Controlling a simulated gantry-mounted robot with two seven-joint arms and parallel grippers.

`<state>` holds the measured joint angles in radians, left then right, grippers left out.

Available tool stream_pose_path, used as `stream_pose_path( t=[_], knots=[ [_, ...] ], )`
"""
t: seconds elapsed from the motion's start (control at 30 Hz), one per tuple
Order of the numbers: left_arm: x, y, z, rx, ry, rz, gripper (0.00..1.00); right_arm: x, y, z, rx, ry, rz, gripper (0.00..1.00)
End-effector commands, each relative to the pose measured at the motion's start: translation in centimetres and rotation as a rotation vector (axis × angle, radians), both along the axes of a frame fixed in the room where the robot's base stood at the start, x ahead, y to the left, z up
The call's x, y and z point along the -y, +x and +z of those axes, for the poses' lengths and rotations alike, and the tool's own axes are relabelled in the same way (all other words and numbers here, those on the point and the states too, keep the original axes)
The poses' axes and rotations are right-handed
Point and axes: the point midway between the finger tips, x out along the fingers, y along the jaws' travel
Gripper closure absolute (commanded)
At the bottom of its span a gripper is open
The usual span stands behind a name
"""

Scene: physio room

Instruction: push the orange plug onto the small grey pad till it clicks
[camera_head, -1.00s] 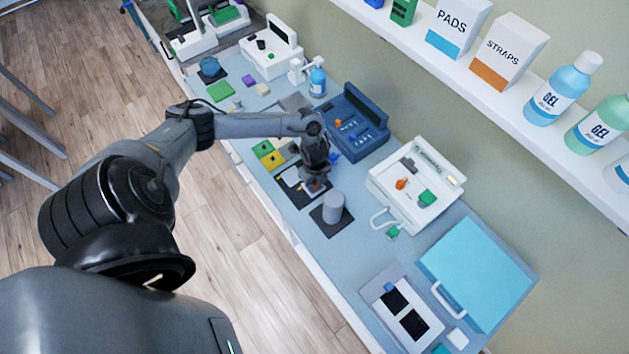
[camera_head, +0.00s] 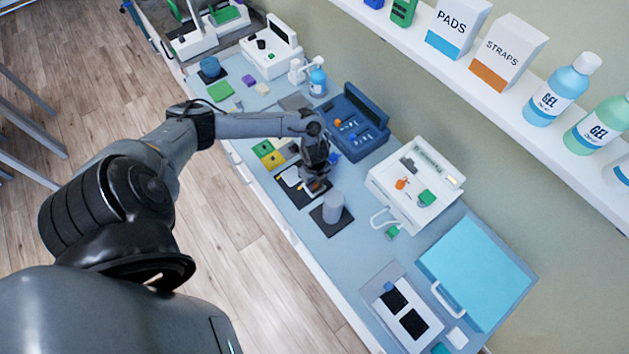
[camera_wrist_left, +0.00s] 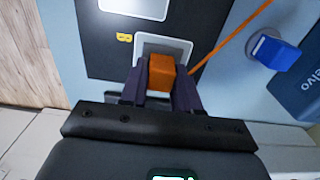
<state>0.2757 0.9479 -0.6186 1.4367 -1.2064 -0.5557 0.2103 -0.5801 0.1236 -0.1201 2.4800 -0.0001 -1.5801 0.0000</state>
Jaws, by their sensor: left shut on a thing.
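The orange plug (camera_wrist_left: 161,72) sits between the two dark fingers of my left gripper (camera_wrist_left: 161,84), which is shut on it. An orange cable (camera_wrist_left: 228,40) runs from the plug to the upper right in the left wrist view. The small grey pad (camera_wrist_left: 150,44), with a pale border, lies just beyond the plug, which overlaps its near part. I cannot tell whether plug and pad touch. In the head view my left gripper (camera_head: 316,186) points down over the black board (camera_head: 287,192) and hides the pad. My right gripper is not in view.
A grey cylinder (camera_head: 333,206) stands on a dark mat close beside the gripper. A dark blue device (camera_head: 368,112) is behind the arm. A blue connector (camera_wrist_left: 275,52) lies right of the cable. A white case (camera_head: 385,188) stands further right.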

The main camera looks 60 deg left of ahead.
Motion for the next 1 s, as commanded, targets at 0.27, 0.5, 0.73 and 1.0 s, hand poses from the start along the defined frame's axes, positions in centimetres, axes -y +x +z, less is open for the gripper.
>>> stream_pose_path(
  t=[0.27,0.5,0.73,1.0],
  knots=[
    [0.0,-0.1,0.0,-0.001,0.000,-0.001,0.58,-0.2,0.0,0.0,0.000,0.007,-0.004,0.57],
    [0.0,0.0,0.0,-0.001,0.000,0.000,0.39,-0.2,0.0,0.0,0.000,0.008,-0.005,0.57],
    [0.0,0.0,0.1,0.000,0.000,0.000,0.39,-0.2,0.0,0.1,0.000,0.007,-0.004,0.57],
    [0.0,0.0,1.3,0.000,0.000,0.000,0.39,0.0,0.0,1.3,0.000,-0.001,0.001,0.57]
  ],
)
